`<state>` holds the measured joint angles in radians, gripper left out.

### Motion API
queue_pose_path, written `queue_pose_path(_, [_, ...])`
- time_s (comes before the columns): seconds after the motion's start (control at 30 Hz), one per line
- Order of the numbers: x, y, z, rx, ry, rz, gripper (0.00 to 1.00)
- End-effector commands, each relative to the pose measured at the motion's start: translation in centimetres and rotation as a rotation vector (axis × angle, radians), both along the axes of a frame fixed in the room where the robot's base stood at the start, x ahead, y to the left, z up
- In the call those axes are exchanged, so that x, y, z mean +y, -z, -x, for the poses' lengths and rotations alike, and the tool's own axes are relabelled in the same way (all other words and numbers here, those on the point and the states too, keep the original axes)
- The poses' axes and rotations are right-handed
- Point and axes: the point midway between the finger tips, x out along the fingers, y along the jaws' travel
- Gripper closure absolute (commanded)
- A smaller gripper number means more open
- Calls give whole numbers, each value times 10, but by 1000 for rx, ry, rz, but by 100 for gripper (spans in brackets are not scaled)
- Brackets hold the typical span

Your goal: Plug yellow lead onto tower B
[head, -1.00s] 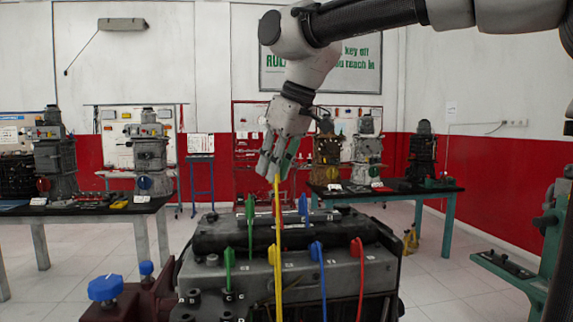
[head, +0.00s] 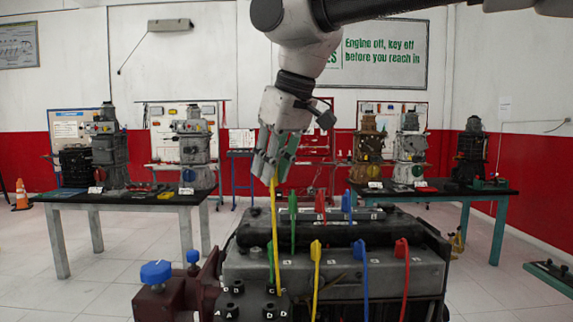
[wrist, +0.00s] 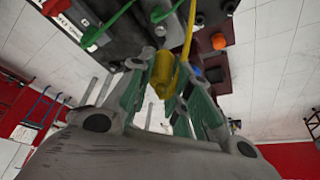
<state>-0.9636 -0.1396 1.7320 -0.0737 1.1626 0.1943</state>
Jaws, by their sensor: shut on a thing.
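My gripper (head: 268,178) is shut on the yellow plug (wrist: 163,72) of a yellow lead, held above the engine. The yellow lead (head: 275,225) hangs down from the fingers past the front of the engine. In the wrist view the plug sits between the green fingertips of my gripper (wrist: 162,92). Below it, at the engine's front left, is a dark block (head: 250,300) with several short black towers and small white letters. Tower B (head: 238,285) appears to be the back left one, though the letters are hard to read. The plug is well above and apart from the towers.
On the engine stand a second yellow plug (head: 315,250), a blue plug (head: 360,252), a red plug (head: 402,248) and green plugs, one (head: 293,207) at the rear. A blue knob (head: 156,272) rises left of the block. Benches with engine trainers stand behind.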

Motion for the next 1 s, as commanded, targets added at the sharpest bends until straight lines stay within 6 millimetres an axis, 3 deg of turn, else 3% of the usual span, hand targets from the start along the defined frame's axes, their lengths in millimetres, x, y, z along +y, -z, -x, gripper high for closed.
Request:
queue_pose_path(0.6, [58, 0, 34, 0, -3, 2, 97])
queue_pose_path(1.0, [64, 0, 38, 1, 0, 1, 97])
